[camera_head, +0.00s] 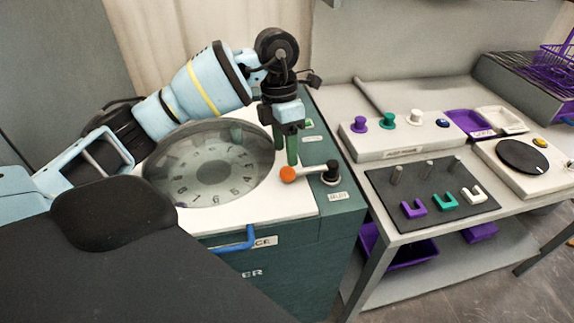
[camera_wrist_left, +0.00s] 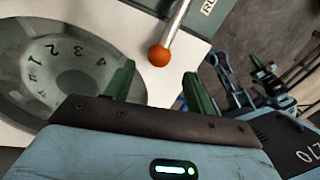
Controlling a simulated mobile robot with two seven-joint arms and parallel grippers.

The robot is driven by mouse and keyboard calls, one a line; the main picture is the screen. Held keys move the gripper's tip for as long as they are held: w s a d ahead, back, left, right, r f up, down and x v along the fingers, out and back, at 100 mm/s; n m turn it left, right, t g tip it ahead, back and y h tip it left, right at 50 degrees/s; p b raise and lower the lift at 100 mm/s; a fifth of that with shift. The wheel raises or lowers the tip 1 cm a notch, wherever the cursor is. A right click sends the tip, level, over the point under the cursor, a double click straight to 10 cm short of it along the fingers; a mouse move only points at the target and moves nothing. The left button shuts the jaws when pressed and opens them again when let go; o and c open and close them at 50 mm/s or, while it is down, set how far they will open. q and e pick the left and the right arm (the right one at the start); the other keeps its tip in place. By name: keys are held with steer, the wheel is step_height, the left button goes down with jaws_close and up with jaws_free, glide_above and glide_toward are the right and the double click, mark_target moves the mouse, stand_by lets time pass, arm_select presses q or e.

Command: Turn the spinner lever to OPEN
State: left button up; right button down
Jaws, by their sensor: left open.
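The spinner lever (camera_head: 310,172) is a pale rod with an orange ball at its left end and a black hub (camera_head: 331,173) at its right end. It lies across the top of the green spinner, pointing left toward the round clear lid (camera_head: 215,165). My left gripper (camera_head: 286,152) points down with its green fingers just behind the orange ball. In the left wrist view the open, empty fingers (camera_wrist_left: 158,85) stand either side of the orange ball (camera_wrist_left: 159,55), which lies beyond them; contact cannot be told. My right gripper does not show.
A small label (camera_head: 338,196) sits in front of the hub; its text is unclear. A blue handle (camera_head: 234,241) sticks out of the spinner's front. A grey bench (camera_head: 420,228) on the right holds a peg board (camera_head: 430,205) and a button box (camera_head: 400,140).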

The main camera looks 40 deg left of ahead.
mark_target(286, 167)
arm_select(q)
steer(key=f, duration=0.3)
steer(key=d+f, duration=0.1)
steer(key=f, duration=0.1)
steer(key=shift+s+f, duration=0.2)
steer(key=shift+f, duration=0.1)
jaws_close()
steer(key=shift+a, duration=0.1)
